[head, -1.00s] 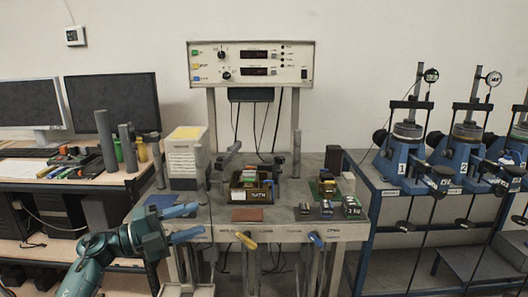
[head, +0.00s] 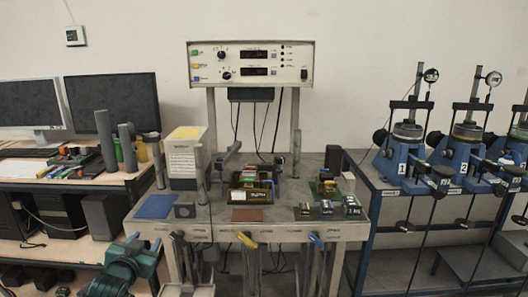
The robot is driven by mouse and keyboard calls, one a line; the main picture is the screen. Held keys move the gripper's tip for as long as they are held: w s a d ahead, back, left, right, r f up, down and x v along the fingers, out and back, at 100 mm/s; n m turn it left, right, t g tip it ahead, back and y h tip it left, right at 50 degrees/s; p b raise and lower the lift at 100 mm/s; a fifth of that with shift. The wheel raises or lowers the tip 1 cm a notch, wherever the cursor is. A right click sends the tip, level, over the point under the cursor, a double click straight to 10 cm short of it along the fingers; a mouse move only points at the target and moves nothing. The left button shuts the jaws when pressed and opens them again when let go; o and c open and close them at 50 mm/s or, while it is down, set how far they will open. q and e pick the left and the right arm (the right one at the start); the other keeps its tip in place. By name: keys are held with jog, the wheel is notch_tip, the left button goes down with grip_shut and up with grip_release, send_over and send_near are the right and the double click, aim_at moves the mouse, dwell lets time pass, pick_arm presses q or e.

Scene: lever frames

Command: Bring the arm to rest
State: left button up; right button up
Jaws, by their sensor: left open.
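My left gripper (head: 144,243) is low at the left, in front of the workbench's left end. Its teal wrist fills the lower left corner, and it is seen end-on and small. It is open, with nothing visible between its fingers. It is clear of the levers along the bench front: a dark-handled lever (head: 180,238) to its right, then a yellow-handled lever (head: 246,240) and a blue-handled lever (head: 316,240). My right gripper is not in view.
The workbench (head: 285,215) carries a blue mat (head: 156,207), a brown mat (head: 247,215), a crate of blocks (head: 251,188) and several small blocks. A control panel (head: 250,63) stands behind. Blue machines (head: 402,160) are at the right, a monitor desk at the left.

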pick_arm(q)
jog(key=s+d+f+g+h, duration=0.1)
jog(key=s+d+f, duration=0.4)
jog(key=s+f, duration=0.25)
jog(key=s+d+f+g+h, duration=0.1)
jog(key=s+d+f+g, duration=0.1)
jog(key=s+d+f, duration=0.45)
jog(key=s+d+f+g+h, duration=0.1)
jog(key=s+d+f, duration=0.1)
jog(key=s, duration=0.8)
jog(key=s+d+f+g+h, duration=0.1)
jog(key=s+d+f, duration=0.1)
jog(key=s, duration=0.9)
jog(key=shift+d, duration=0.7)
